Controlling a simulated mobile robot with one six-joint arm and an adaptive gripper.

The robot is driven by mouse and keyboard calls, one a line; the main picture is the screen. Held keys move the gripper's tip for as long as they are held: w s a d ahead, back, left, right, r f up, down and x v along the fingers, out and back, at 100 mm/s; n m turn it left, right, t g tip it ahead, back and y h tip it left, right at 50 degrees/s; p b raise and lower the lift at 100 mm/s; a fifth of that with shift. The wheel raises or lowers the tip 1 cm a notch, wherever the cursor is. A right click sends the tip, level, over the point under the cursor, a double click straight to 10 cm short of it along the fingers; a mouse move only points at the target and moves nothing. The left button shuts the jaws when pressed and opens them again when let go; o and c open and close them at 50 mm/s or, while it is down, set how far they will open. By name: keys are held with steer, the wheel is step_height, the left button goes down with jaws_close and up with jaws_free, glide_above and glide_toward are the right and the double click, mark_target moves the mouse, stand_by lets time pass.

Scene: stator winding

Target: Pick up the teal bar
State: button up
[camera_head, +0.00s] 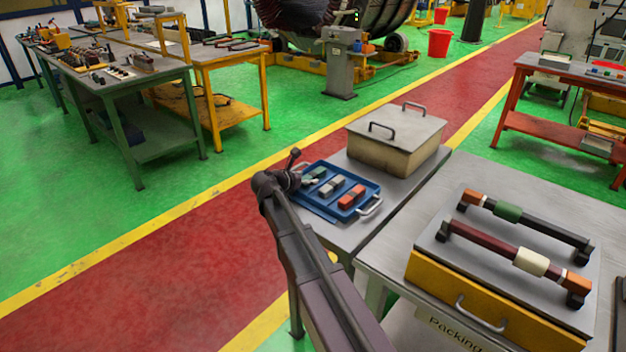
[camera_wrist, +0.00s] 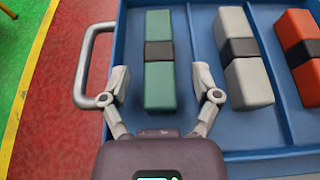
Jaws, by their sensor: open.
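The teal bar (camera_wrist: 158,84), with a dark band around its middle, lies in the left compartment of the blue tray (camera_wrist: 180,14) in the wrist view. My gripper (camera_wrist: 160,82) is open, with one finger on each side of the teal bar's near half. I cannot tell whether the fingers touch it or how high they are above it. In the head view my gripper (camera_head: 302,181) is over the left end of the blue tray (camera_head: 328,212), and the teal bar (camera_head: 317,172) shows just behind it, partly hidden.
A grey bar (camera_wrist: 244,58) and an orange bar (camera_wrist: 301,57) lie in neighbouring compartments. Tray handles (camera_wrist: 80,70) stick out at the ends. A lidded box (camera_head: 395,140) stands behind the tray. Another table (camera_head: 395,265) at right holds a yellow case (camera_head: 480,290) with two long handles.

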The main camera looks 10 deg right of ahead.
mark_target(307, 178)
steer(key=shift+c, duration=0.2)
jaws_close()
steer(key=shift+r, duration=0.1)
stand_by(0.5)
step_height(307, 178, up, 4)
steer(key=p, duration=0.3)
steer(key=shift+f+p, duration=0.25)
steer(key=shift+p, duration=0.15)
steer(key=s, duration=0.5)
steer(key=s+d+r, duration=0.1)
steer(key=s, duration=0.4)
steer(key=s+d+p, duration=0.1)
steer(key=s, duration=0.5)
steer(key=shift+r, duration=0.15)
steer(key=shift+w, duration=0.1)
